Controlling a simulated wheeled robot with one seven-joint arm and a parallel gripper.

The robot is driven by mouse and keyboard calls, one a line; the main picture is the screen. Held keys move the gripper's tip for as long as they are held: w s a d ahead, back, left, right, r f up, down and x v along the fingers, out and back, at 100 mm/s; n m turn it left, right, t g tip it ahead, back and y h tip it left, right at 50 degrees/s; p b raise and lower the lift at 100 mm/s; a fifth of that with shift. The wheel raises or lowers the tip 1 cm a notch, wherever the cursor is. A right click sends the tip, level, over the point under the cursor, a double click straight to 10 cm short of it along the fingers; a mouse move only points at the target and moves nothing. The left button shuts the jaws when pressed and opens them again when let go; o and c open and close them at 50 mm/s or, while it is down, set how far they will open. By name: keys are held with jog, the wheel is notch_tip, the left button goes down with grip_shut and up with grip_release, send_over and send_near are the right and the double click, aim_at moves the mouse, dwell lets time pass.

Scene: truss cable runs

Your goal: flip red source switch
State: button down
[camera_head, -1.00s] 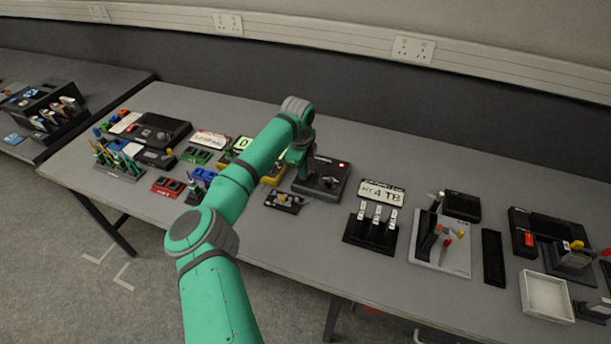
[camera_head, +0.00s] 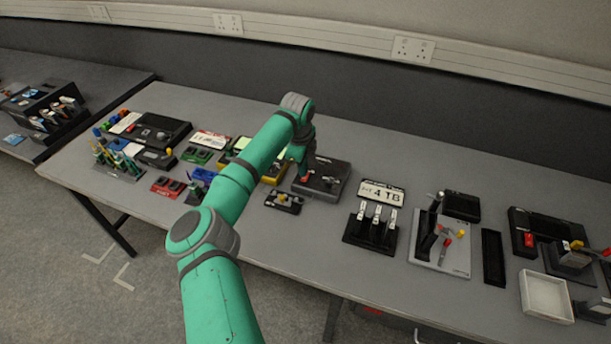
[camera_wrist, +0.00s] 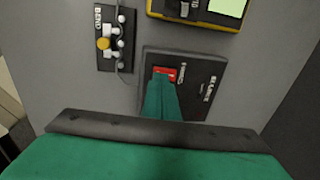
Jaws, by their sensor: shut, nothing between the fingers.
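The red switch (camera_wrist: 170,72) sits on a dark box (camera_wrist: 213,62) with small white lettering. In the wrist view my gripper's green fingertips (camera_wrist: 160,80) are together at the switch's near edge and hide part of it. They appear to touch it, but I cannot be sure. In the head view the same box (camera_head: 335,172) lies on the table, and my gripper (camera_head: 304,176) is over its left side, with a spot of red at the tips. The fingers are shut with nothing between them. Which way the switch is tipped is too small to tell.
A small black board with white knobs and a yellow one (camera_wrist: 103,43) lies left of the box. A yellow device (camera_wrist: 197,12) stands behind it. In the head view, a plate marked 4 TB (camera_head: 382,191) and a black three-lever block (camera_head: 370,232) stand to the right.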

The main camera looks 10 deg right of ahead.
aim_at(303, 179)
jog(key=shift+w+r, duration=0.1)
jog(key=shift+r, duration=2.4)
